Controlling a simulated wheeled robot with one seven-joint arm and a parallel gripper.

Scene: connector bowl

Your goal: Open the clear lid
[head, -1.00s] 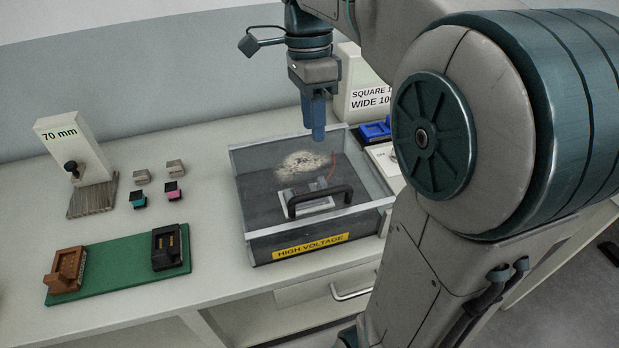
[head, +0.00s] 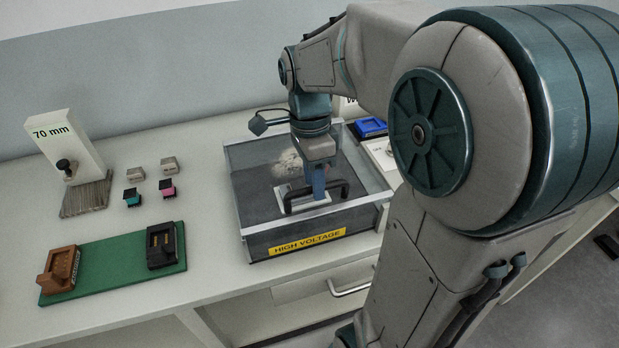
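The clear lid (head: 258,184) lies closed on top of a grey box with a yellow HIGH VOLTAGE label (head: 308,241). A black bar handle (head: 316,199) stands on the lid near its front edge. My gripper (head: 319,194) points down over the lid, its blue fingers at the middle of the handle or just behind it. I cannot tell whether the fingers touch the handle or whether they are open or shut. A pale plate shows through the lid under the handle. My gripper hides part of the box's inside.
A green board (head: 115,268) with a brown block (head: 60,270) and a black block (head: 164,246) lies at left. Several small connectors and a white 70 mm stand (head: 68,148) are behind it. A blue tray (head: 370,127) stands right of the box.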

